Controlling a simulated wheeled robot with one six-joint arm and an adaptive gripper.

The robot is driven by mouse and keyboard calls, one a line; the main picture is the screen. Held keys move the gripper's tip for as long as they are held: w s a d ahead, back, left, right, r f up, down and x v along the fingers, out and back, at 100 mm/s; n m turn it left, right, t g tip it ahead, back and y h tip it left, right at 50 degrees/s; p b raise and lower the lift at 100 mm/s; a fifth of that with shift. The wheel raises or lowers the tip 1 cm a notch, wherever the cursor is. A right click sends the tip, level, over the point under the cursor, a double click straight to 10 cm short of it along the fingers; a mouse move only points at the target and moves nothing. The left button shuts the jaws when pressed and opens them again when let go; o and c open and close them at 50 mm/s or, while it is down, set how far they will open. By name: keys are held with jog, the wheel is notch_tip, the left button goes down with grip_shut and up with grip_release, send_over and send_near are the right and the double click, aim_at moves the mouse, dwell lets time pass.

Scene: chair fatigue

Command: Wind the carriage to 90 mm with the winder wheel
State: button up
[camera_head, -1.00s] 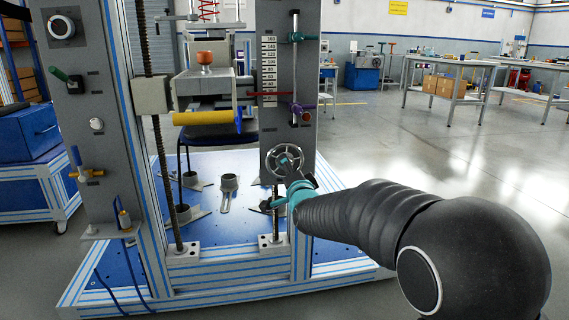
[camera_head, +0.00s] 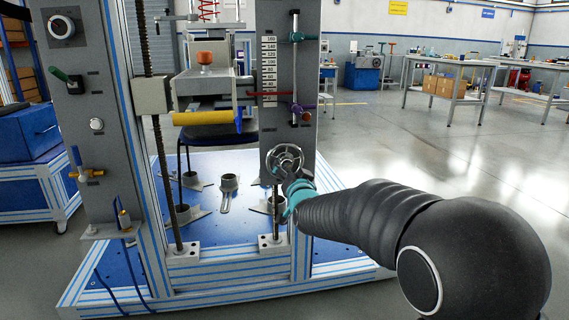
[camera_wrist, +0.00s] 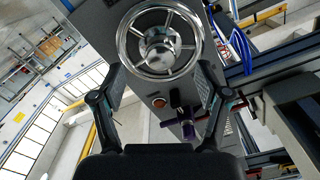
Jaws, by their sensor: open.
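The winder wheel (camera_head: 285,160) is a silvery spoked handwheel on the grey right-hand post. It fills the upper middle of the wrist view (camera_wrist: 160,40). My gripper (camera_wrist: 166,84) is open, with one finger on each side below the wheel in the wrist view; I cannot tell whether they touch its rim. In the head view my gripper (camera_head: 292,180) is partly hidden by its own wrist, just below the wheel. The carriage (camera_head: 205,85) hangs between the posts, with a yellow roller at its front. A red pointer (camera_head: 262,93) lies low on the white scale (camera_head: 269,70), near its bottom.
A teal clamp (camera_head: 297,37) and a purple clamp (camera_head: 297,108) sit on a rod on the right post. A red button (camera_head: 306,116) is beside the purple one. The blue base plate (camera_head: 225,225) lies below.

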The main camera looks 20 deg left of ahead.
jog(key=n, duration=0.4)
jog(key=shift+n, duration=1.6)
jog(key=shift+n, duration=0.3)
jog(key=n, duration=0.7)
jog(key=shift+n, duration=0.4)
